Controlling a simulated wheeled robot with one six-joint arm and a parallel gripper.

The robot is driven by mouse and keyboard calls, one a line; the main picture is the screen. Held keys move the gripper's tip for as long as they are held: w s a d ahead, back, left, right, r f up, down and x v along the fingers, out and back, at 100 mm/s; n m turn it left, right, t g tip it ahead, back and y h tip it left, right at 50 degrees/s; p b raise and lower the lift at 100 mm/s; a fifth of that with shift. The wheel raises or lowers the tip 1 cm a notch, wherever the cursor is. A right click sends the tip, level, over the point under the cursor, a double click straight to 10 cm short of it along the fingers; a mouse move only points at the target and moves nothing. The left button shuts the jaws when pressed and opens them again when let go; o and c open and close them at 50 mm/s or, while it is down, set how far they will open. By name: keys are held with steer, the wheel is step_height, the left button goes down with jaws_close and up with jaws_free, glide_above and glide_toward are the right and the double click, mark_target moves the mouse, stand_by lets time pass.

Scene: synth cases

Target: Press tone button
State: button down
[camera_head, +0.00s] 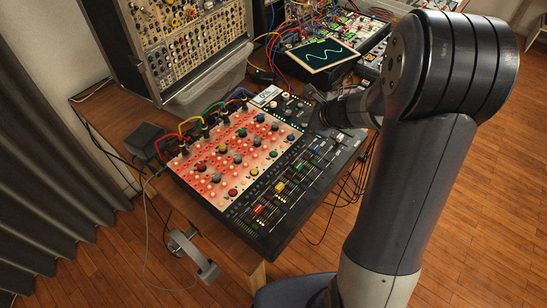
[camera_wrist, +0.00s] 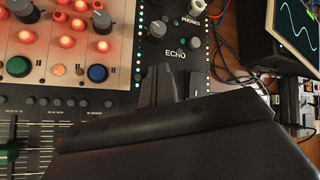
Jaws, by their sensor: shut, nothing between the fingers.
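The mixing console (camera_head: 268,212) lies on the wooden table, with a red-lit panel of knobs and a dark fader section. My gripper (camera_head: 318,112) is over the console's far right end. In the wrist view my gripper (camera_wrist: 159,78) is shut and empty, its fingertips just below the printed word ECHO. A blue round button or knob (camera_wrist: 97,73) is to the left of the fingertips, and a green one (camera_wrist: 58,70) is farther left. I cannot read any tone label, so I cannot tell which control is the tone button. Whether the fingertips touch the panel is unclear.
A small screen with a green wave (camera_head: 323,54) stands behind the console. A modular rack (camera_head: 185,40) and a clear plastic bin (camera_head: 208,85) are at the back left. Patch cables plug in along the console's far left edge. Headphones (camera_head: 190,250) hang at the table's front.

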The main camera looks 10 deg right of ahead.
stand_by(0.4)
steer(key=shift+r+p, duration=0.3)
steer(key=shift+r, duration=0.15)
step_height(320, 180, up, 6)
steer(key=p, duration=0.5)
stand_by(0.4)
